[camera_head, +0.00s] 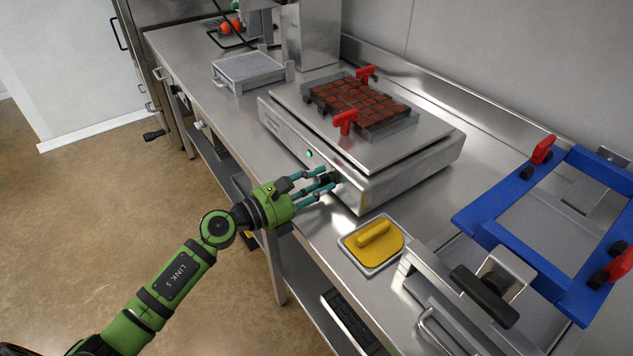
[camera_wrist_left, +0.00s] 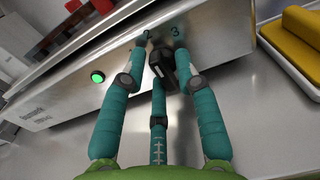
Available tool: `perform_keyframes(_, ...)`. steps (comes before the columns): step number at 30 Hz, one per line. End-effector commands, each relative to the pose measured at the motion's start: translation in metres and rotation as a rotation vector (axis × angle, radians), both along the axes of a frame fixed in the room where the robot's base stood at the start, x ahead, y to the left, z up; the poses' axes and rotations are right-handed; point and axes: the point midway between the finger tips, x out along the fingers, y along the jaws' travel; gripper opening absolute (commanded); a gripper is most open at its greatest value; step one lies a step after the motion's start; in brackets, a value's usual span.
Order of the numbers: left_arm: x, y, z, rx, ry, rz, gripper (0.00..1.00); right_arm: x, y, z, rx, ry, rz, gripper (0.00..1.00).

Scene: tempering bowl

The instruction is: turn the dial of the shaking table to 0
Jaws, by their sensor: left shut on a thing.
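The shaking table (camera_head: 370,190) is a steel box on the counter, with its front panel toward my left arm. Its black dial (camera_head: 337,177) sits low on the front panel and also shows in the left wrist view (camera_wrist_left: 162,66). Numerals, including a 3, show on the panel just above the dial. My left gripper (camera_head: 328,181) has its teal fingers around the dial and is shut on it. In the left wrist view two fingers flank the dial and a third is below it. The dial's pointer setting cannot be read. My right gripper is not in view.
A green lit button (camera_wrist_left: 97,77) is left of the dial. A tray of brown pieces (camera_head: 390,128) with red clamps (camera_head: 345,121) sits on top. A yellow scraper (camera_head: 374,238) lies in a steel tray at right. A blue frame (camera_head: 484,203) stands farther right.

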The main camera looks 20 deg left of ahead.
Motion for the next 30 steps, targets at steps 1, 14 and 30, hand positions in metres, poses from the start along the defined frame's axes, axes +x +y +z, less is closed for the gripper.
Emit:
perform_keyframes(1, 0.001, 0.002, 0.001, -0.005, 0.003, 0.006, 0.00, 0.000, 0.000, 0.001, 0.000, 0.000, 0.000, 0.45)
perform_keyframes(14, 0.002, 0.004, 0.002, -0.195, 0.150, 0.010, 0.00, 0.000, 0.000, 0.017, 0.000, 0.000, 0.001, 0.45)
perform_keyframes(30, 0.004, 0.006, -0.001, -0.599, 0.465, 0.013, 0.00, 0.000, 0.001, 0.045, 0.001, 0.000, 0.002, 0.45)
